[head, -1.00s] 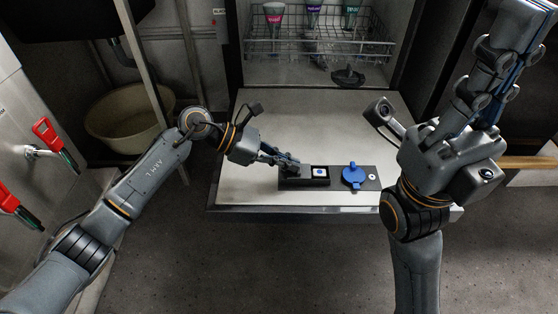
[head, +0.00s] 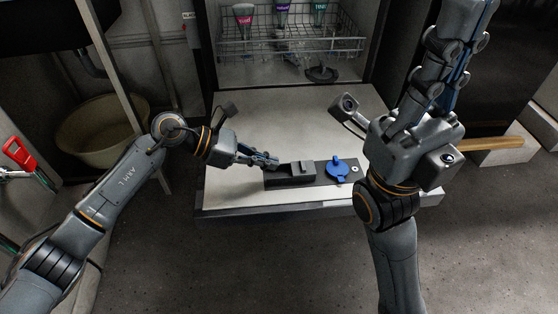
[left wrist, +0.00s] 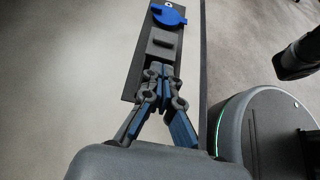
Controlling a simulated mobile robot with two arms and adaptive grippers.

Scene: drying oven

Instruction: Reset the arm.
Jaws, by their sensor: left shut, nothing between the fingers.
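My left gripper (head: 272,161) is shut and empty, at the left end of a dark control panel (head: 324,175) on the pale worktop. It also shows in the left wrist view (left wrist: 160,68), fingertips together just short of a raised dark block (left wrist: 162,42). I cannot tell whether they touch it. The panel carries a blue knob (head: 338,170), also visible in the left wrist view (left wrist: 168,14). My right gripper (head: 468,12) points up at the upper right, away from the panel. Its tips run to the top edge, so its opening is unclear.
The worktop (head: 270,115) is clear behind the panel. A wire rack (head: 290,42) with several coloured-label flasks stands inside the chamber behind it. A beige basin (head: 100,125) and a red-handled tap (head: 20,153) are at the left. Open floor lies in front.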

